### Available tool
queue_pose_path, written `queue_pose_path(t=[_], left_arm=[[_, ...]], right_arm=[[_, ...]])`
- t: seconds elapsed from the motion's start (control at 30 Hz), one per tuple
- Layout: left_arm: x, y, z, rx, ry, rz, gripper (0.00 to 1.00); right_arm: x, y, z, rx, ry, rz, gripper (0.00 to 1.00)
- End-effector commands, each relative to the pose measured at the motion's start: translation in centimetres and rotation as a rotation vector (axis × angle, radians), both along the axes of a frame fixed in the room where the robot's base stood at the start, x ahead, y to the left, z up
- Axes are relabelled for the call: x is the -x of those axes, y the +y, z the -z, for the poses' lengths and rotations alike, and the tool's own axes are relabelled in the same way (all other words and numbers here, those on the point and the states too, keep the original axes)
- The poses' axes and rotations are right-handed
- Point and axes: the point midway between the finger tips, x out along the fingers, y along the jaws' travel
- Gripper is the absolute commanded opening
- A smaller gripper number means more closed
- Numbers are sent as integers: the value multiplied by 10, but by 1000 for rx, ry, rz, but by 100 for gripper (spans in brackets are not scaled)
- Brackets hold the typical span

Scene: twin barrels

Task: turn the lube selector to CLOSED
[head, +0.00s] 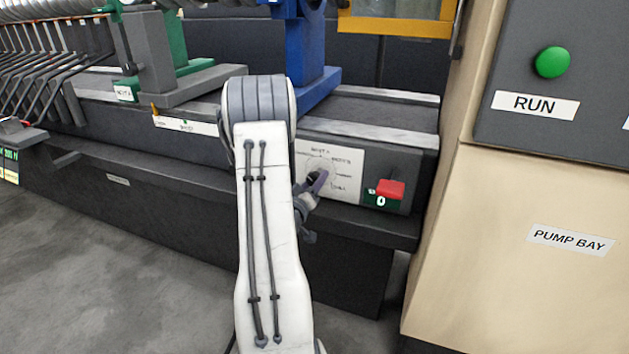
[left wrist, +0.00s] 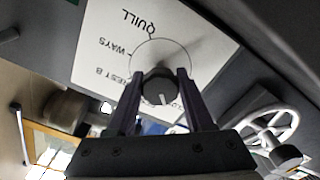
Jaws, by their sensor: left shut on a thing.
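The lube selector is a small dark round knob (left wrist: 158,84) with a white pointer line, on a white dial plate (head: 341,160) on the front of the dark machine bed. The pointer line runs down in that view, toward the gripper body; the label there is hidden. My left gripper (head: 314,184) is at the knob, its two fingers (left wrist: 160,80) on either side, shut on it. I cannot read CLOSED anywhere. My right gripper is not in view.
A red push button (head: 390,189) on a dark and green box sits just right of the plate. A beige cabinet marked PUMP BAY (head: 520,270), with a green RUN button (head: 552,62), stands at the right. A handwheel (left wrist: 268,127) shows in the left wrist view.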

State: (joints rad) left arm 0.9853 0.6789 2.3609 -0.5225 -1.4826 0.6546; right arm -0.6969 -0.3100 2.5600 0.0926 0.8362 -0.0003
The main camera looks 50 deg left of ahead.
Motion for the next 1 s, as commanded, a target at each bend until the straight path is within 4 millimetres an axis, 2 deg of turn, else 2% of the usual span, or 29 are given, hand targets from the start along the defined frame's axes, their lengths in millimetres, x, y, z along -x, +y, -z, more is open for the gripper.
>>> queue_pose_path(t=[0.2,0.23,0.27,0.3,0.67,0.77,0.97,1.0], left_arm=[[1,1,0,3,-1,-3,0],[1,1,0,3,-1,-3,63],[1,1,0,3,-1,-3,74],[1,1,0,2,-1,-2,82],[3,-1,0,2,1,-1,82],[13,-5,0,3,1,-2,82],[51,-24,0,6,2,-8,82],[55,-26,-5,8,5,-4,82]], right_arm=[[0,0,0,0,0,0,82],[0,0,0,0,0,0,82],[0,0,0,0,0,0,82],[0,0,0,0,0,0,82],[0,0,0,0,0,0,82],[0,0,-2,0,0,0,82],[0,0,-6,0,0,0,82],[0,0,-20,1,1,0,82]])
